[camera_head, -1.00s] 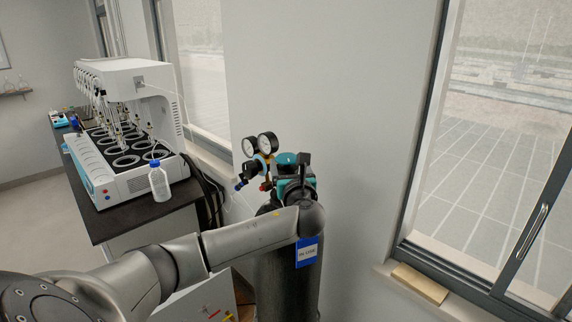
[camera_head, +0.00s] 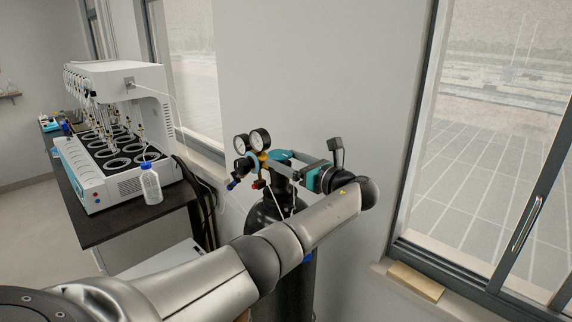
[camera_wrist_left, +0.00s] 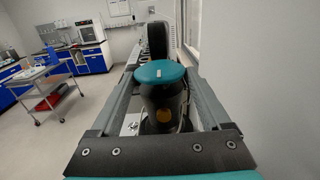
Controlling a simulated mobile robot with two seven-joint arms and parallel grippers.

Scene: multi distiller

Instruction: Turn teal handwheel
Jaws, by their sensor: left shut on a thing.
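The teal handwheel (camera_head: 280,156) sits on top of the dark gas cylinder (camera_head: 268,218), beside the regulator's two gauges. My left gripper (camera_head: 284,160) reaches in from the right, with its fingers pointing left at the wheel. In the left wrist view the round teal wheel (camera_wrist_left: 160,73) lies between the two grey fingers (camera_wrist_left: 160,78), which are shut on its sides. The dark valve neck shows below the wheel. My left forearm hides part of the cylinder. My right gripper is in neither view.
Two round gauges (camera_head: 250,141) stand just left of the wheel. The wall and window (camera_head: 480,150) are behind and right. A white distiller (camera_head: 115,130) and a blue-capped bottle (camera_head: 151,184) stand on the dark bench (camera_head: 95,230) at left.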

